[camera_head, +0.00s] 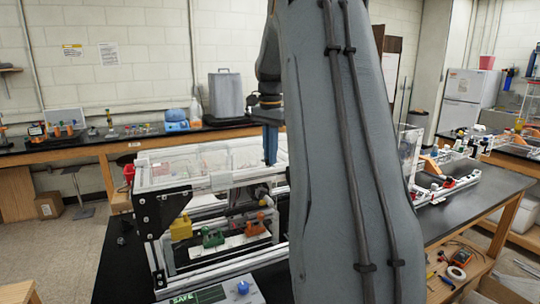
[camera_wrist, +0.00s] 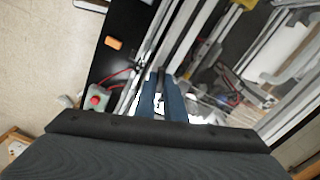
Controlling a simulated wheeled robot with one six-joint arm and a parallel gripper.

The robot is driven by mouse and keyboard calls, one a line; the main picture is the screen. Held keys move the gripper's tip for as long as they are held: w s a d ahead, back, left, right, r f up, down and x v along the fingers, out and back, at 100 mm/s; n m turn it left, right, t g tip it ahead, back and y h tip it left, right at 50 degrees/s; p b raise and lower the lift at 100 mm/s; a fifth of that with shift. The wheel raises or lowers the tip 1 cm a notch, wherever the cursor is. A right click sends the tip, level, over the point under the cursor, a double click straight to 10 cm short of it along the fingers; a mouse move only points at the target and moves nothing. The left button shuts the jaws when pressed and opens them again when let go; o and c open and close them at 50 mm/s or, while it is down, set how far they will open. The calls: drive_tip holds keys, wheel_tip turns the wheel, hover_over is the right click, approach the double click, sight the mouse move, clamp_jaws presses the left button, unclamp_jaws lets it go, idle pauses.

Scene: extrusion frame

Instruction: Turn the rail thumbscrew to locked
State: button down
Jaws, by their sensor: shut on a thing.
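The extrusion frame (camera_head: 152,215) stands on the black bench, with clear panels on top. My gripper (camera_head: 270,150) points down at the frame's top, at its back right part. Its blue fingers also show in the wrist view (camera_wrist: 161,92), close together over the pale frame rails (camera_wrist: 185,35). They are shut on a small dark piece between them, which fits the rail thumbscrew. The fingers hide most of it, so its turned position cannot be read. My arm covers the right of the frame in the head view.
Yellow, green and red-orange parts (camera_head: 213,238) sit inside the frame. A panel reading SAFE (camera_head: 200,296) with a blue knob (camera_head: 243,287) stands in front. The wrist view shows a grey box with a red button (camera_wrist: 96,100) and an orange block (camera_wrist: 114,43).

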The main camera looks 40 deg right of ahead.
drive_tip(key=shift+m, duration=1.9)
drive_tip(key=shift+r, duration=0.1)
drive_tip(key=c, duration=1.8)
unclamp_jaws()
drive_tip(key=shift+c, duration=0.2)
drive_tip(key=shift+r+b, duration=1.65)
drive_tip(key=shift+r, duration=2.2)
